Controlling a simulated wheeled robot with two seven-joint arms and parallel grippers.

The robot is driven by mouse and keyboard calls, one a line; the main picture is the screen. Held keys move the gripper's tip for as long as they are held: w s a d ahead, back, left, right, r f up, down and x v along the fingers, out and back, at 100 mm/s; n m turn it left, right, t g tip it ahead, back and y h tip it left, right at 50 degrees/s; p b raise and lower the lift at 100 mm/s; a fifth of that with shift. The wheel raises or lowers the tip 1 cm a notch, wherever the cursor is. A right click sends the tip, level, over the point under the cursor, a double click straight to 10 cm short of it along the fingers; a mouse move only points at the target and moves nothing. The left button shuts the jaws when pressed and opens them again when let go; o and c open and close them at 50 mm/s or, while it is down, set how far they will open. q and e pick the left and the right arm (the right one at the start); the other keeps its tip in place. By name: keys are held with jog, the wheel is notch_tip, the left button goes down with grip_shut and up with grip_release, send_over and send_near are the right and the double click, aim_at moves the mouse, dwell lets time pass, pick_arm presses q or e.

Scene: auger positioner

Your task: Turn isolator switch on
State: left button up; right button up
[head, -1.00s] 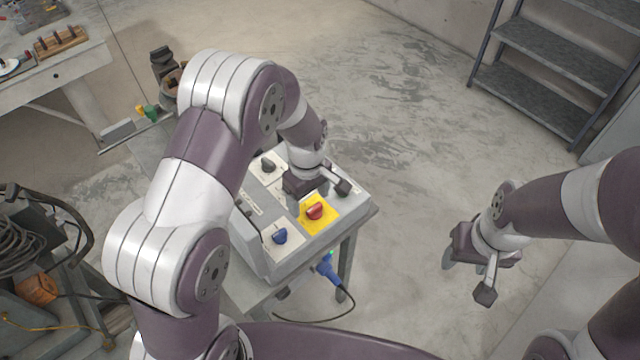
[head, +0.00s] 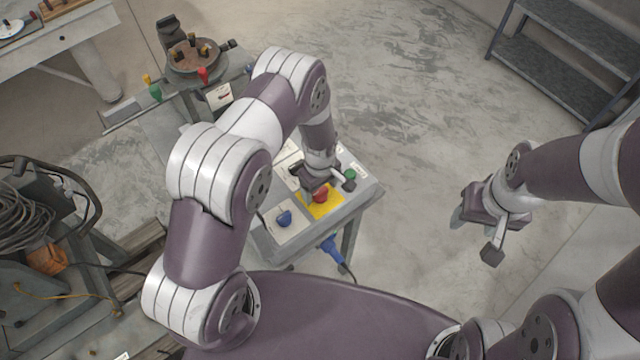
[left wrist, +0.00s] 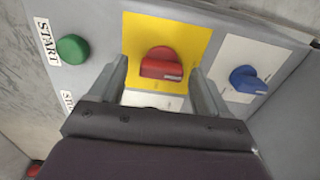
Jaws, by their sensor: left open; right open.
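The isolator switch, which I take to be the red rotary knob (head: 320,194) on a yellow plate, sits on the sloped top of a grey control box (head: 358,196). In the left wrist view the red knob (left wrist: 162,66) has its grip bar lying roughly across the picture, with a white mark toward its right end. My left gripper (head: 317,187) is open above the knob. Its fingers (left wrist: 159,68) stand on either side of the knob with gaps; contact is not visible. My right gripper (head: 460,217) is open and empty, off to the right over the floor.
A blue knob (left wrist: 248,80) on a white plate and a green START button (left wrist: 73,49) flank the yellow plate. A blue plug (head: 333,249) hangs at the box's front. A round positioner table (head: 193,55) stands behind. Floor to the right is clear.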

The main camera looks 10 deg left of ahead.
pick_arm(q)
jog(key=shift+s, duration=0.2)
jog(key=shift+w, duration=0.1)
jog(key=c, duration=1)
jog(key=shift+c, duration=0.2)
